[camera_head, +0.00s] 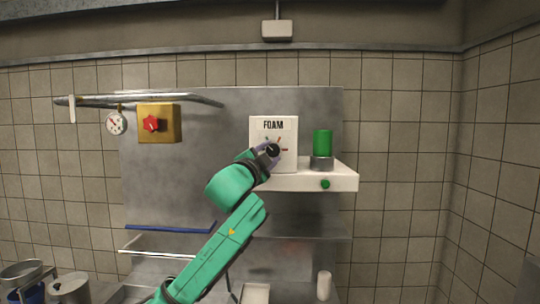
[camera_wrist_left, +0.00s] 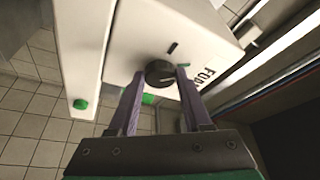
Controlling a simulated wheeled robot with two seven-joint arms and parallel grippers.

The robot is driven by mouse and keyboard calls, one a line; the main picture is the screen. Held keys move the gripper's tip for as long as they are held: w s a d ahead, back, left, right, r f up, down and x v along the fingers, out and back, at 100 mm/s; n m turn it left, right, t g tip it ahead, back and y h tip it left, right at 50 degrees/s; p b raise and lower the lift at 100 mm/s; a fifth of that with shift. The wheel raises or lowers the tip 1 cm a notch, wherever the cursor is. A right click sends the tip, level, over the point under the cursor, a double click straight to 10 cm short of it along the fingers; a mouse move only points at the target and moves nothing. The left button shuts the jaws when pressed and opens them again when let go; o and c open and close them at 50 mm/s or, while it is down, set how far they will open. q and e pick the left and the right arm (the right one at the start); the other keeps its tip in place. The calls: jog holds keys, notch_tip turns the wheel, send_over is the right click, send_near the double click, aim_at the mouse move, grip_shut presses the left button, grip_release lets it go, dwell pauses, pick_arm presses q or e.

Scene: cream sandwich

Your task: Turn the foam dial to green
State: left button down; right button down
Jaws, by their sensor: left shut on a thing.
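The foam dial (camera_head: 273,150) is a black round knob on the front of a white box labelled FOAM (camera_head: 287,127). Small coloured marks sit around the knob. In the left wrist view the dial (camera_wrist_left: 159,73) lies between the two fingers of my left gripper (camera_wrist_left: 158,72), with one finger on each side. My left gripper (camera_head: 267,151) is shut on the dial. A green mark (camera_wrist_left: 184,65) shows by the right fingertip and a black mark (camera_wrist_left: 172,48) lies beyond the knob. I cannot tell which mark the knob points to. My right gripper is not in view.
A white shelf (camera_head: 343,180) with a green button (camera_head: 325,184) projects below the box. A green cylinder (camera_head: 322,143) stands on it at right. A yellow box with a red knob (camera_head: 152,124) and a gauge (camera_head: 115,123) are at left. Metal containers (camera_head: 70,288) stand lower left.

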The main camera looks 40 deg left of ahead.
pick_arm(q)
jog(key=shift+m+g+h, duration=0.4)
jog(key=shift+m+h, duration=0.1)
jog(key=shift+m, duration=0.8)
jog(key=shift+c, duration=1.7)
grip_release()
jog(key=shift+r, duration=0.1)
jog(key=b+v, duration=1)
jog(key=v, duration=0.4)
jog(key=shift+s, duration=0.3)
